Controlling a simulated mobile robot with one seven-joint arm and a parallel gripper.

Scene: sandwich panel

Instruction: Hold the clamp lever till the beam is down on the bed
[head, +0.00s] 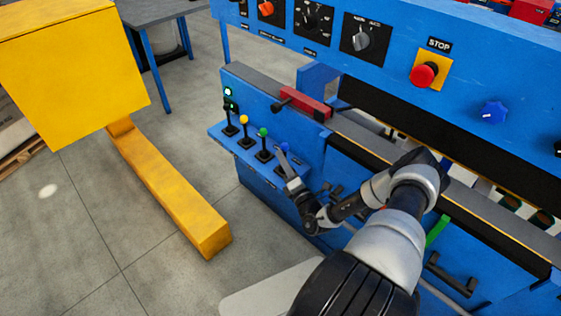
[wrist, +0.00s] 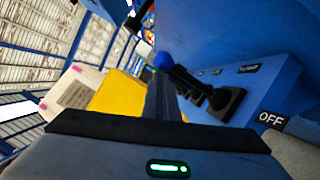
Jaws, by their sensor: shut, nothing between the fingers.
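A row of hand levers with black, yellow (head: 244,119), green (head: 263,132) and blue knobs stands on a blue shelf (head: 222,137) of the machine. Which one is the clamp lever I cannot read from labels. My gripper (head: 284,162) is shut and empty, at the blue-knobbed lever (head: 284,147). In the wrist view the shut fingers (wrist: 160,88) end close to the blue knob (wrist: 163,61); I cannot tell whether they touch it. A long black beam (head: 430,121) spans above the bed (head: 372,142), with a gap visible at the right.
A yellow post with a box head (head: 75,75) and low arm (head: 175,190) stands at left. A red block (head: 305,103) sits on the machine's edge. A red stop button (head: 423,75) is on the upper panel. Grey floor (head: 150,270) is clear at lower left.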

